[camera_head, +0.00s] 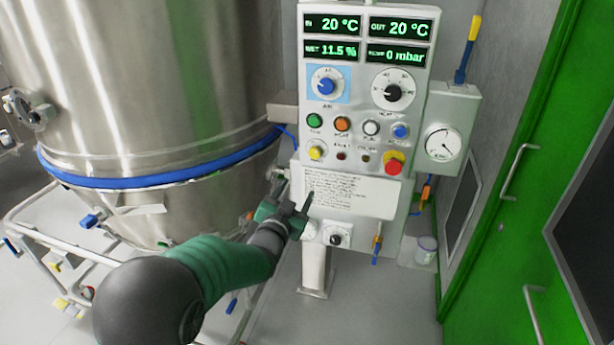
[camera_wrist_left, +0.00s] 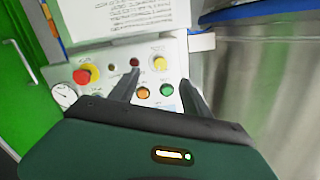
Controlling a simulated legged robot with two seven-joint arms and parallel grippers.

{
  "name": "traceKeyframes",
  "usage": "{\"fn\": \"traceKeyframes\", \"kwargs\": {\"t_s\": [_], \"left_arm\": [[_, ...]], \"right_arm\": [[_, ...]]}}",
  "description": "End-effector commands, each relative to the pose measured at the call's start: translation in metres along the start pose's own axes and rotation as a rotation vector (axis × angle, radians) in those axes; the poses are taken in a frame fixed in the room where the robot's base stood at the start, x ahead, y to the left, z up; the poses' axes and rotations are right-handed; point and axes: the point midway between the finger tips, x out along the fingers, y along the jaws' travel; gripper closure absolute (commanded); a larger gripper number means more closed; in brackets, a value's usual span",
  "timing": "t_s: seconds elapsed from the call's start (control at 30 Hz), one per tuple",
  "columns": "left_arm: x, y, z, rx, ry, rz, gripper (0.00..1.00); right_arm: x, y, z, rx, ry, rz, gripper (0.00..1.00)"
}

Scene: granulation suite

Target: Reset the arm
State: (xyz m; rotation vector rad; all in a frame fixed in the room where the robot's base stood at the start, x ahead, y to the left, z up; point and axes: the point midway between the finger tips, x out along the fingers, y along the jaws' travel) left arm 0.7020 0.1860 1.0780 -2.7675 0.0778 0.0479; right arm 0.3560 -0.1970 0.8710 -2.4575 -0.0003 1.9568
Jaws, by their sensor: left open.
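My left arm comes in from the lower left in the head view. Its gripper (camera_head: 297,207) is open and empty in front of the lower part of the control panel (camera_head: 418,110), by the white instruction plate (camera_head: 350,194). In the left wrist view the two dark fingers of the gripper (camera_wrist_left: 156,88) stand apart with nothing between them. Past them the panel's buttons show, with a red emergency stop (camera_wrist_left: 87,75) on a yellow base. I cannot tell whether the fingers touch the plate. My right gripper is not in view.
A large steel vessel (camera_head: 150,80) with a blue band (camera_head: 150,180) fills the left. A white tubular frame (camera_head: 50,235) stands below it. A green door (camera_head: 520,180) with handles is at the right. A small white container (camera_head: 426,250) sits right of the panel's post. Grey floor shows between.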

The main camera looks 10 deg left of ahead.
Motion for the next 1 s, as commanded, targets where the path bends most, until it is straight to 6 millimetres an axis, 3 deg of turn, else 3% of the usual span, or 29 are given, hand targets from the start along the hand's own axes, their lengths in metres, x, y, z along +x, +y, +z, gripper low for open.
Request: {"fn": "traceKeyframes", "kwargs": {"t_s": [0.07,0.17,0.3,0.4,0.5,0.63,1.0], "left_arm": [[-0.018,0.002,0.012,-0.038,-0.112,0.027,0.44],[-0.071,0.014,0.054,-0.124,-0.388,0.088,0.44],[-0.182,0.039,0.110,-0.246,-0.808,0.158,0.44],[-0.257,0.052,0.133,-0.303,-1.045,0.185,0.44],[-0.309,0.061,0.144,-0.335,-1.203,0.197,0.44],[-0.339,0.065,0.150,-0.350,-1.291,0.202,0.44],[-0.340,0.065,0.151,-0.351,-1.296,0.203,0.44]], "right_arm": [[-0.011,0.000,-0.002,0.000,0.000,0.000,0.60],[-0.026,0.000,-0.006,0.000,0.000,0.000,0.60],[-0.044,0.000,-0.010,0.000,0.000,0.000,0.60],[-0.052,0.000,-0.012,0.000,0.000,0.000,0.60],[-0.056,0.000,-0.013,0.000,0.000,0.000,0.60],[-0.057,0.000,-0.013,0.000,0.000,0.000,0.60],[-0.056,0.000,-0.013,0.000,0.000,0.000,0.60]]}}
